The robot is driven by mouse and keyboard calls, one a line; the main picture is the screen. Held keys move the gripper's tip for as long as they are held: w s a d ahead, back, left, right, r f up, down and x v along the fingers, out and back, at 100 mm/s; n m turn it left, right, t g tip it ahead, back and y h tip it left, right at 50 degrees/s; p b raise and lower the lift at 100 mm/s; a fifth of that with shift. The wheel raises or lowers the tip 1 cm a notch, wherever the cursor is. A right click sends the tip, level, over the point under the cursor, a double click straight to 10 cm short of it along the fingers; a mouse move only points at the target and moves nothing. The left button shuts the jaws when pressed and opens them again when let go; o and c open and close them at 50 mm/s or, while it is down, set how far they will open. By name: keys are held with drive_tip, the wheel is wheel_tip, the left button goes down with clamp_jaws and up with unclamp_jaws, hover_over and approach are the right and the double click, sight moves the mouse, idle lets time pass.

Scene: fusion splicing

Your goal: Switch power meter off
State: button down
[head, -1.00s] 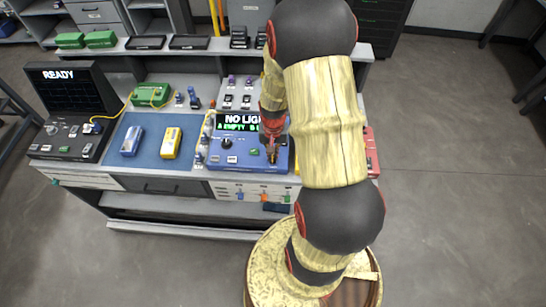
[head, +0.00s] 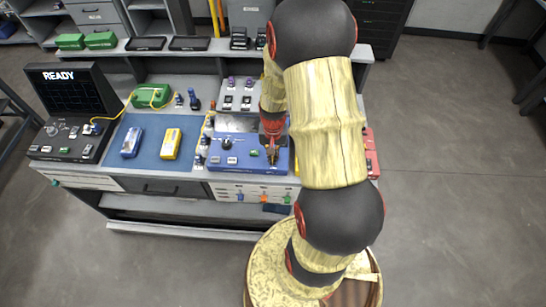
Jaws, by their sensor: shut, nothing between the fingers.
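The power meter is the blue box (head: 230,157) on the right part of the workbench, with a dark knob and several small buttons on its top face. Its screen (head: 237,123) is blank and greyish, with no text lit. My gripper (head: 272,158) is shut with its fingertips at the right side of the meter's top face, pointing down. I cannot tell if the tips touch the panel. My gripper and arm hide the right end of the meter's screen and part of its panel.
A black unit with a screen reading READY (head: 72,88) stands at the left. A blue device (head: 132,142) and a yellow device (head: 171,143) lie on a blue mat (head: 149,155). A red box (head: 370,160) is partly hidden behind my arm at the right.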

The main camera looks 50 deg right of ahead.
drive_tip(key=shift+r+p, duration=2.15)
drive_tip(key=shift+r, duration=1)
drive_tip(key=shift+s+a, duration=0.15)
drive_tip(key=shift+s, duration=0.1)
drive_tip(key=s+a+r+n+t+b, duration=0.2)
drive_tip(key=a+r+n, duration=0.3)
drive_tip(key=a+r, duration=0.6)
drive_tip(key=s+a+r+n+t+b, duration=0.3)
drive_tip(key=a+r, duration=0.8)
drive_tip(key=r, duration=0.4)
drive_tip(key=shift+s+a+n+t+b, duration=0.25)
drive_tip(key=shift+s+n+t+b, duration=0.05)
drive_tip(key=shift+s+n+b, duration=0.7)
